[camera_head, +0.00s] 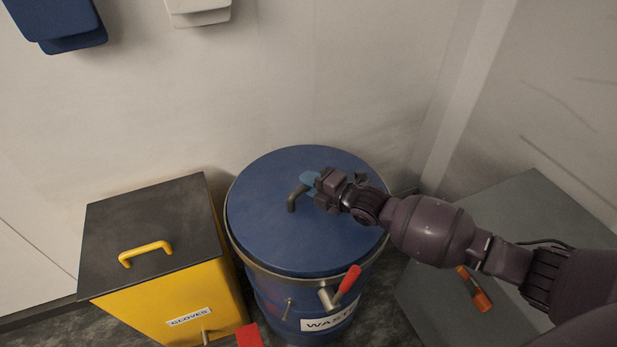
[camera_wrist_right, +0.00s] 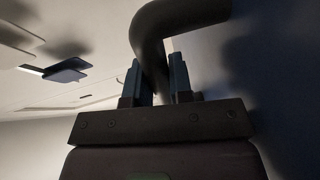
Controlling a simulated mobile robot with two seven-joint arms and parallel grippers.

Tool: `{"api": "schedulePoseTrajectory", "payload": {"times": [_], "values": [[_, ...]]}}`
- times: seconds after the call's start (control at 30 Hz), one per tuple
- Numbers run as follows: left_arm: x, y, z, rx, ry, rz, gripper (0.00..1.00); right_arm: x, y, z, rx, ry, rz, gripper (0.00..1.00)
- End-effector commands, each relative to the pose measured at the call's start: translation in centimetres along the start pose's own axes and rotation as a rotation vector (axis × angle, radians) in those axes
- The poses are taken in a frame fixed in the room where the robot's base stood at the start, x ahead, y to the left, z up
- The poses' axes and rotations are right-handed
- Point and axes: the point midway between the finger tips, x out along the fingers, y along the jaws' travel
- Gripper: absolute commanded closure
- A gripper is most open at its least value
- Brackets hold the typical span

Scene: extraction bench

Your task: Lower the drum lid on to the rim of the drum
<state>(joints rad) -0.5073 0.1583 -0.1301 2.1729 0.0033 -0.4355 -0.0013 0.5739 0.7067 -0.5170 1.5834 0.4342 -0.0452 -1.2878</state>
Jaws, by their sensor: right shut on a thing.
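The blue drum lid (camera_head: 275,230) lies over the mouth of the blue drum (camera_head: 270,296), which carries a white WASTE label. The lid looks level and close to the metal rim (camera_head: 246,259); I cannot tell whether it touches all the way round. My right gripper (camera_head: 308,185) is shut on the lid's dark bent handle (camera_head: 293,199). In the right wrist view the handle (camera_wrist_right: 152,45) passes between the two fingers (camera_wrist_right: 156,85). Part of the lid and handle is hidden by my right gripper and arm. My left gripper is not in view.
A yellow bin (camera_head: 180,310) labelled GLOVES, with a dark lid (camera_head: 150,215) and yellow handle, stands close to the drum's left. A red-handled lever (camera_head: 346,286) sticks out at the drum's front. A grey surface (camera_head: 520,205) with an orange item (camera_head: 481,300) is at right.

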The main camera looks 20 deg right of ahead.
Motion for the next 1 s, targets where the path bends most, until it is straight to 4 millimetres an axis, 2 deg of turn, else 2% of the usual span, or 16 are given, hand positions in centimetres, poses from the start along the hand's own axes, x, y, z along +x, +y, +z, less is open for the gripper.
{"api": "schedulePoseTrajectory", "payload": {"times": [0.47, 1.0], "values": [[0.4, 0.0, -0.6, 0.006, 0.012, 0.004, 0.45, 0.1, 0.1, 0.1, -0.003, 0.001, 0.010, 1.00], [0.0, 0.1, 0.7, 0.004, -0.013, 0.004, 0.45, 0.3, -0.5, 0.1, -0.001, 0.000, 0.008, 1.00]]}}
